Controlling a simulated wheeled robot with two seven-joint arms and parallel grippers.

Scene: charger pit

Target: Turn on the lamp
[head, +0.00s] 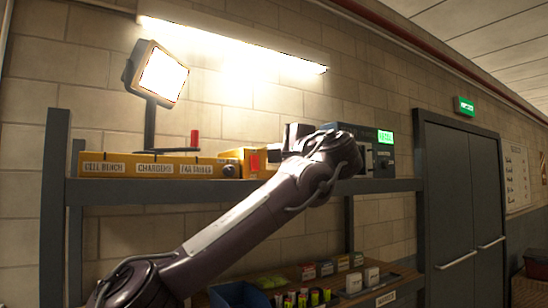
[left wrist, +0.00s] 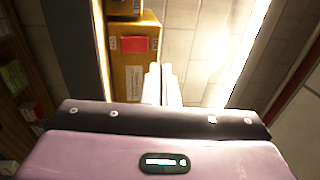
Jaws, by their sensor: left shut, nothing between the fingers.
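A square lamp (head: 163,75) on a dark upright post stands at the left of the shelf top, and its face glows bright white. My left gripper (head: 272,154) is above the shelf, partly hidden by my wrist, beside a yellow box with a red patch (head: 254,162). In the left wrist view my left gripper's pale fingers (left wrist: 162,70) are together and empty, near that yellow box (left wrist: 134,75). Any contact cannot be told. My right gripper is out of view.
A lit tube light (head: 240,42) is on the wall above. A dark device with a green display (head: 385,138) stands right of my wrist. The grey shelf (head: 100,190) has a lower level with batteries and small boxes. Grey double doors (head: 460,205) are at right.

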